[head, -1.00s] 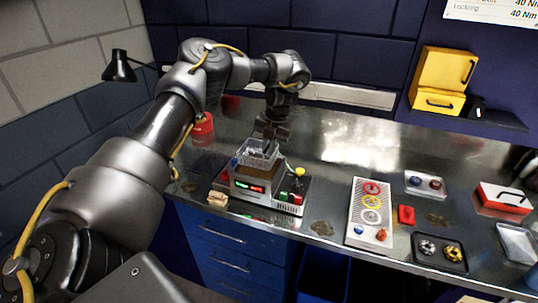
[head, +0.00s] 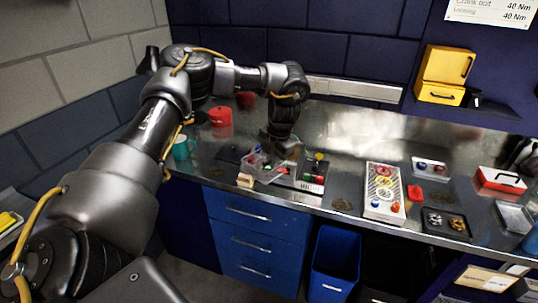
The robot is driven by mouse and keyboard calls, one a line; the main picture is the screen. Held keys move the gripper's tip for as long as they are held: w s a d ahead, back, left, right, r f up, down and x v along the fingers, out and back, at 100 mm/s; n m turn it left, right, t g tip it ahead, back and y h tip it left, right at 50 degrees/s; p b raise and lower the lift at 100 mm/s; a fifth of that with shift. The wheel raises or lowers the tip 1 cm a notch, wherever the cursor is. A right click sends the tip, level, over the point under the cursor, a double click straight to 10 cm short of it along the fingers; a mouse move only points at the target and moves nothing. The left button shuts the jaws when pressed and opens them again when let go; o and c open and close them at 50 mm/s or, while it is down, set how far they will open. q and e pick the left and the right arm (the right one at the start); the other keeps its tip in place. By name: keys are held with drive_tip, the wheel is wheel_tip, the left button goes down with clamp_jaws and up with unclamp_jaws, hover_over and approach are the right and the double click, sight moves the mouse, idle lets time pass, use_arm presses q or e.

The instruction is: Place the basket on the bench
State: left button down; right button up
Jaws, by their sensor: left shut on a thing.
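The clear basket (head: 264,168) is at the left front of the bench (head: 346,150), tilted, beside and partly in front of the cleaner. My left gripper (head: 284,146) comes down from above and is shut on the basket; its fingers are largely hidden. I cannot tell whether the basket touches the bench top or the cleaner. The cleaner (head: 313,178), a grey box with coloured buttons, is partly hidden behind the basket and gripper. My right gripper is not in view.
A small tan block (head: 245,181) lies at the front edge close to the basket. A red can (head: 220,117) and teal mug (head: 181,147) stand left. A panel with coloured rings (head: 384,196), a dark tray (head: 446,222) and a red-white box (head: 501,181) are right. A blue bin (head: 334,263) stands below.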

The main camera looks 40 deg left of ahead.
use_arm(q)
drive_tip(key=s+d+f+m+t+h, duration=0.1)
drive_tip(key=s+d+m+h, duration=0.1)
drive_tip(key=s+d+m, duration=0.65)
drive_tip(key=s+d+f+m+t+h, duration=0.1)
drive_tip(key=s+d+m, duration=0.3)
drive_tip(key=d+m, duration=0.95)
drive_tip(key=f+m+b, duration=0.1)
drive_tip(key=a+f+b, duration=0.1)
drive_tip(key=b, duration=0.1)
drive_tip(key=a+f+m+b, duration=0.1)
drive_tip(key=f, duration=0.1)
drive_tip(key=shift+s+a+f+m+h+b, duration=0.1)
drive_tip(key=shift+s+a+m+h+b, duration=0.1)
drive_tip(key=shift+s+m+h+b, duration=0.1)
